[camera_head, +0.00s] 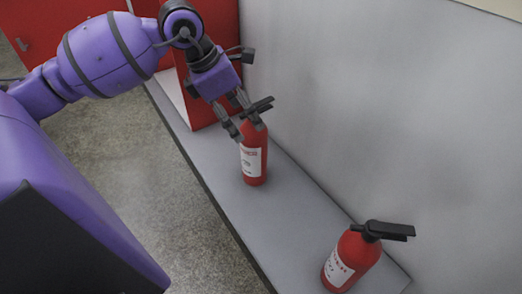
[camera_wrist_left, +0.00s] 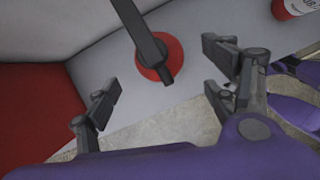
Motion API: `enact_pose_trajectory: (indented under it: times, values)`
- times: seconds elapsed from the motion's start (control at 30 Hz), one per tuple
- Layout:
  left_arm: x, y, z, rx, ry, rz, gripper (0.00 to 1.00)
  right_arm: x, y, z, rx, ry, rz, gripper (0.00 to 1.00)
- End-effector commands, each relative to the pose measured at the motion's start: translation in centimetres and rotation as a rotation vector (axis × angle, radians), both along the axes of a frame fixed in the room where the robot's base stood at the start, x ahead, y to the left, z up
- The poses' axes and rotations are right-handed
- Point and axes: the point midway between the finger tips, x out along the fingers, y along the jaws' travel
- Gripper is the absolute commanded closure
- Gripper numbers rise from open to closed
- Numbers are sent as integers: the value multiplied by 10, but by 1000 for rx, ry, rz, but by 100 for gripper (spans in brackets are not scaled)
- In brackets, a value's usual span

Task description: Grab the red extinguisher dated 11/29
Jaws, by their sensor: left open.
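A red extinguisher (camera_head: 254,160) with a white label and black handle stands upright on the grey shelf. The label's date is too small to read. A second red extinguisher (camera_head: 350,260) stands nearer, at the lower right, its date also unreadable. My left gripper (camera_head: 246,130) is open at the top of the farther extinguisher. In the left wrist view, this extinguisher's red top (camera_wrist_left: 160,60) and black handle lie beyond and between the open fingers (camera_wrist_left: 165,95), with no hold on it. Part of the other extinguisher (camera_wrist_left: 297,8) shows at the upper right there. My right gripper is not seen.
The grey shelf (camera_head: 270,230) is narrow and runs along a grey wall (camera_head: 400,110). A red cabinet-like block (camera_head: 203,110) stands just behind the farther extinguisher. The shelf between the two extinguishers is clear. Speckled floor (camera_head: 130,150) lies left of the shelf edge.

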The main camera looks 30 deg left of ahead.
Motion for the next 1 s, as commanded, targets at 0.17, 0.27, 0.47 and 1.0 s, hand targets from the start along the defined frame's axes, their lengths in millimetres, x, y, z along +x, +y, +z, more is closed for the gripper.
enact_pose_trajectory:
  times: [0.17,0.27,0.47,1.0]
  values:
    - [6,-5,-17,-6,2,6,22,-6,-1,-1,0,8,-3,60]
    - [10,-8,-27,-6,2,5,22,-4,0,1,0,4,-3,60]
    - [22,-17,-51,-7,0,5,22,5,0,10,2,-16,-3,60]
    - [27,-20,-68,-1,1,4,41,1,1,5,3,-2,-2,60]
